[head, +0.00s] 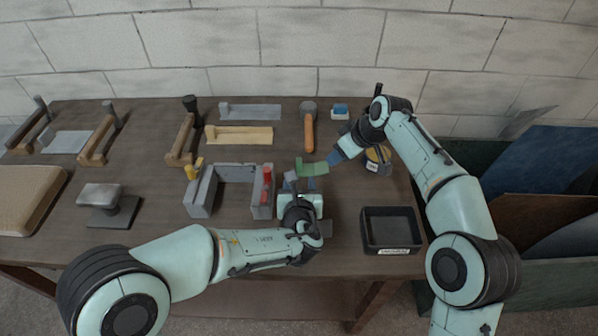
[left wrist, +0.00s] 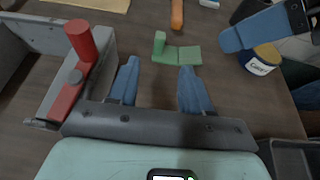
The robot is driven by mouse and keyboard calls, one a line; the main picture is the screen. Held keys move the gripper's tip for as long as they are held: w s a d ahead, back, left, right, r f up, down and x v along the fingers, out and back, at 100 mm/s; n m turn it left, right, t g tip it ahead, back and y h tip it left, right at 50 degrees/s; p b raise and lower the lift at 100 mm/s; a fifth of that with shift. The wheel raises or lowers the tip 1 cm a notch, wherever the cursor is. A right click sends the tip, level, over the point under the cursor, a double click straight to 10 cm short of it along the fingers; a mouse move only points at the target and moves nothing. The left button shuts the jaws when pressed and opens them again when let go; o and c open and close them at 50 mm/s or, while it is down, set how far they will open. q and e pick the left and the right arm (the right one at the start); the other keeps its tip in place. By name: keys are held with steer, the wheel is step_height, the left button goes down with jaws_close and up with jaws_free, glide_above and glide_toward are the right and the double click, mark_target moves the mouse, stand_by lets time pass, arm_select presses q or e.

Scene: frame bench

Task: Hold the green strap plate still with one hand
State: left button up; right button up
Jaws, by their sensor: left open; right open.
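The green strap plate (head: 313,168) lies on the bench right of the grey frame. It has a raised end on its left and a flat part on its right. In the left wrist view the green strap plate (left wrist: 180,54) lies just beyond my left gripper (left wrist: 158,72), whose blue fingers are apart with nothing between them. My left gripper also shows in the head view (head: 302,183), partly hidden by its own wrist. My right gripper (head: 335,157) is open at the right end of the plate; whether it touches is unclear. Its blue fingers also show in the left wrist view (left wrist: 262,28).
The grey U-shaped frame (head: 202,194) with red clamp (head: 267,182) stands left of my left gripper. A labelled tin (head: 379,160) is close to my right gripper. A black tray (head: 391,231) stands at front right.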

mark_target(299, 164)
arm_select(q)
steer(key=x, duration=1.1)
steer(key=shift+w+f, duration=0.1)
steer(key=shift+w, duration=0.05)
jaws_close()
